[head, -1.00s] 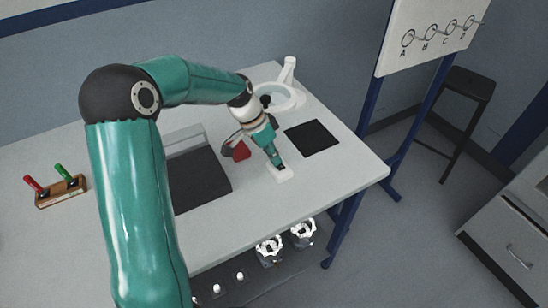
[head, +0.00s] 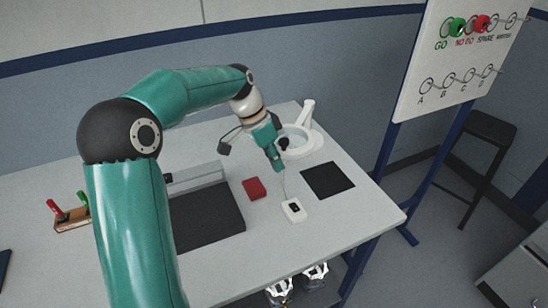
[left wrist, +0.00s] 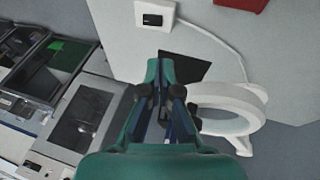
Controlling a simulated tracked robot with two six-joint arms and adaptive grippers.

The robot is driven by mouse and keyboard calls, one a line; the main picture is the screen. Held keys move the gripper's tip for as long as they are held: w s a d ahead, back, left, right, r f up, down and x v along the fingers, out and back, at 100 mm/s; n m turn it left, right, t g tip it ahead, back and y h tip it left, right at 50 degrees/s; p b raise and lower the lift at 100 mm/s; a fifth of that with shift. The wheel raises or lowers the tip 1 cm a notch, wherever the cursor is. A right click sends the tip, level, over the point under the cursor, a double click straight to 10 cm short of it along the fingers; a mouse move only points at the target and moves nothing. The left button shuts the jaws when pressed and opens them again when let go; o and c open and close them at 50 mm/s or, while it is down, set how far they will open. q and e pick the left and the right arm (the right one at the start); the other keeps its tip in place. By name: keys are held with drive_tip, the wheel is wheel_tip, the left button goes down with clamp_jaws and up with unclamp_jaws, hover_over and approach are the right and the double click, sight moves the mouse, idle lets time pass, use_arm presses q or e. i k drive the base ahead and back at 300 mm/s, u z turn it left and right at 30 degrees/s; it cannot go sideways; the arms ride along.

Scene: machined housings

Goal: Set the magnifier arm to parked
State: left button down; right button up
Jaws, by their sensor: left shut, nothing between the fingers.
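The magnifier (head: 306,150) is a white ring with a lens on a white arm, at the back right of the table. Its ring (left wrist: 252,92) also shows at the right of the left wrist view. My left gripper (head: 278,168) is shut and empty, pointing down just in front of the ring in the head view. In the left wrist view the fingers (left wrist: 163,92) are together beside the ring, with a gap showing. I cannot tell whether the gripper touches the magnifier. My right gripper is not in view.
A white switch box (head: 292,213) with a cable lies in front of the gripper. A red block (head: 255,188), a black mat (head: 328,181) and a dark plate (head: 205,218) lie nearby. A wooden holder (head: 72,222) with red and green handles stands left. A board (head: 455,60) with hooks stands right.

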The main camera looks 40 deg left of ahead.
sight(298, 129)
drive_tip(key=z, duration=0.05)
drive_tip(key=k, duration=1)
drive_tip(key=u, duration=0.05)
